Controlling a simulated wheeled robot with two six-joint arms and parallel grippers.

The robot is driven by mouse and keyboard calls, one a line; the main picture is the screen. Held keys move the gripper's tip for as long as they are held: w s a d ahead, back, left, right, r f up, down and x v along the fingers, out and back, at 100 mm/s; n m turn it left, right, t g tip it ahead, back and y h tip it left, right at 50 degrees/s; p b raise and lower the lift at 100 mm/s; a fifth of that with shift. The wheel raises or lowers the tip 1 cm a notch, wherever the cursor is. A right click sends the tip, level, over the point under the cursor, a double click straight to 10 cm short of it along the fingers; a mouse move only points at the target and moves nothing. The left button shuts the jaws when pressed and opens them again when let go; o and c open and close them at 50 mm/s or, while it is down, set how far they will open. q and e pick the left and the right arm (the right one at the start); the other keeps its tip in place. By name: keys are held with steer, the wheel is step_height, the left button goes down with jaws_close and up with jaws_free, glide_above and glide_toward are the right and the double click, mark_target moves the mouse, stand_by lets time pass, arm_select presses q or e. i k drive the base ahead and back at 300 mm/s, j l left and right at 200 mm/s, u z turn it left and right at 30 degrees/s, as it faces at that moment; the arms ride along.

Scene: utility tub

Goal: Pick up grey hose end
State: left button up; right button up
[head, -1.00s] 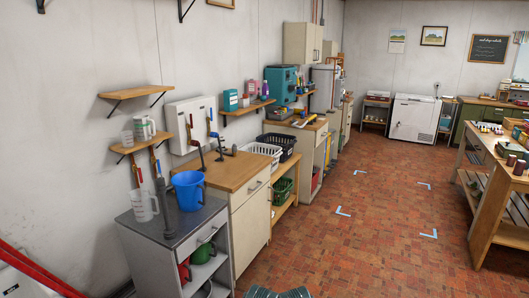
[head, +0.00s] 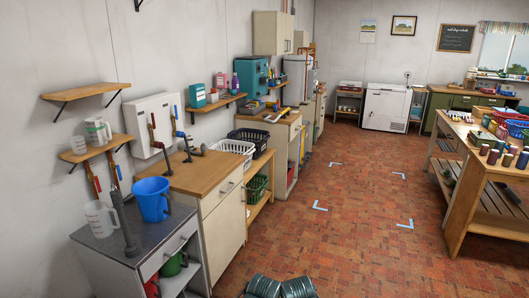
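I cannot pick out the grey hose end for sure. A dark grey tube (head: 124,222) stands tilted on the grey-topped cabinet (head: 95,243), between the clear jug and the blue jug. Small dark grey fittings (head: 188,149) stand at the back of the wooden counter, below a white wall box (head: 143,113) with red-handled and blue-handled valves. I cannot tell whether any of these is the hose end. Neither of my grippers can be made out.
A blue jug (head: 152,198) and a clear jug (head: 101,218) stand on the cabinet. A wooden counter (head: 205,172) adjoins it, with white (head: 236,149) and black baskets beyond. A wooden workbench (head: 470,190) stands at right.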

mark_target(203, 148)
steer(key=i+j+z, duration=0.2)
steer(key=i, duration=1.6)
steer(key=i+u, duration=0.15)
steer(key=i, duration=0.65)
steer(key=i+l+u, duration=0.15)
steer(key=i, duration=0.7)
steer(key=i+u, duration=0.35)
steer(key=i+l+u, duration=0.15)
steer(key=i+u, duration=0.15)
steer(key=i, duration=0.2)
